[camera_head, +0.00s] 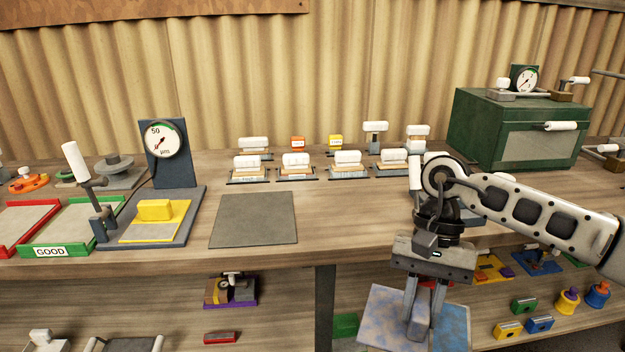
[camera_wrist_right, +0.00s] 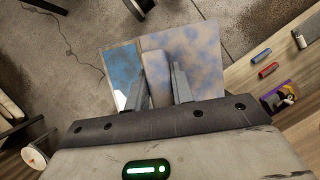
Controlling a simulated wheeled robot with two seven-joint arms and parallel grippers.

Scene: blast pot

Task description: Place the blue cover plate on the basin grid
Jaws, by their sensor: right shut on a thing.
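My right gripper (camera_head: 423,312) is at the lower right of the centre in the head view, in front of the workbench's front edge. Its fingers point down and are shut on the blue cover plate (camera_head: 384,312), a flat square plate with mottled blue and tan faces. In the right wrist view, the plate (camera_wrist_right: 205,52) lies beyond the fingers (camera_wrist_right: 158,88), which grip a raised rib on it. Floor shows below the plate there. I cannot make out the basin grid in either view. My left gripper is not in view.
A grey mat (camera_head: 254,219) lies bare on the workbench. Several white-handled blocks (camera_head: 296,166) stand behind it. A green cabinet (camera_head: 520,128) stands at the back right. A dial gauge stand (camera_head: 168,150) is at left. The lower shelf holds small coloured parts (camera_head: 568,300).

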